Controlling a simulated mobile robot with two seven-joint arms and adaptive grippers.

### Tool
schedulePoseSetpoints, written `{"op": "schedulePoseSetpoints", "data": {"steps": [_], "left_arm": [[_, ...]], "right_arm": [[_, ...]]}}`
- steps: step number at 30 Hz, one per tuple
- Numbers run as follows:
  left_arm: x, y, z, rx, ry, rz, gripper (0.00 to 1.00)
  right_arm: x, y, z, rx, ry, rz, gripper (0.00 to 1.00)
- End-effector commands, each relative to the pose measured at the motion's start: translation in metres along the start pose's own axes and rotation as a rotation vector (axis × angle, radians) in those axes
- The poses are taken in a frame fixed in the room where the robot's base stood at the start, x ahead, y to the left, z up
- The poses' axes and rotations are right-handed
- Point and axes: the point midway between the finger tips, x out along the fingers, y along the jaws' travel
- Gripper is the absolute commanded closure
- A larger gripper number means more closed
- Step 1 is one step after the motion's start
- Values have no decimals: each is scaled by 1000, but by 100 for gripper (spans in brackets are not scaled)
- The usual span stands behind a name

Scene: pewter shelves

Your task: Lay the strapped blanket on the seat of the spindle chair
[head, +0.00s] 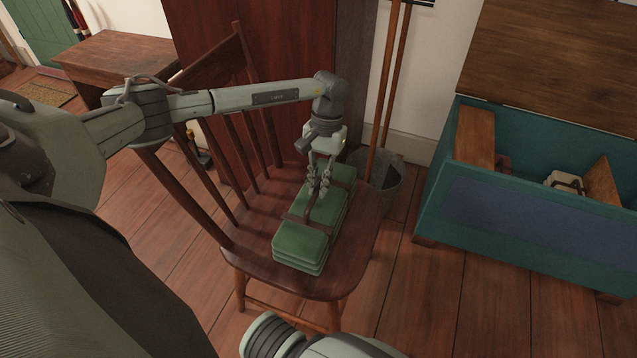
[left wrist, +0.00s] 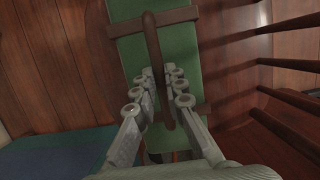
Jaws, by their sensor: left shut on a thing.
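The strapped blanket (head: 300,241) is a green folded bundle with brown straps and a handle. It lies on or just above the seat of the spindle chair (head: 257,275); I cannot tell whether it touches. My left gripper (head: 317,190) points down over its middle. In the left wrist view the fingers (left wrist: 167,85) are on both sides of the brown strap handle (left wrist: 151,38), shut on it, with the green blanket (left wrist: 180,55) below. The chair's spindles also show in the left wrist view (left wrist: 290,64). My right gripper is not in view.
A teal chest (head: 480,205) stands open at the right with wooden pieces inside. A grey bucket (head: 385,178) with wooden poles (head: 391,80) stands behind the chair. A dark red cabinet (head: 250,70) and a wooden desk (head: 118,60) are at the back. The floor right of the chair is clear.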

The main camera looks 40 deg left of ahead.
Motion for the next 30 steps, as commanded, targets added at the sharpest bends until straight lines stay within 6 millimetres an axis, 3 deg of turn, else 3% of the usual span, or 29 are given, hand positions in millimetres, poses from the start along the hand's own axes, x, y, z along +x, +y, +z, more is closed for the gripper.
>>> {"op": "schedulePoseSetpoints", "data": {"steps": [11, 12, 16, 26, 30], "left_arm": [[-1, 0, -1, 0, 2, 2, 100], [1, 0, 0, -1, 0, 0, 84], [1, 0, 0, -1, 0, 0, 68], [0, 0, 0, -1, -1, 0, 68], [-10, 0, -1, -1, 3, 0, 68]], "right_arm": [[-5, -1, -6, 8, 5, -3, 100], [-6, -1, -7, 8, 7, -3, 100], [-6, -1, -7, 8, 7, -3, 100], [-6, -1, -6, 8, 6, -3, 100], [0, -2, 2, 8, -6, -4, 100]]}}
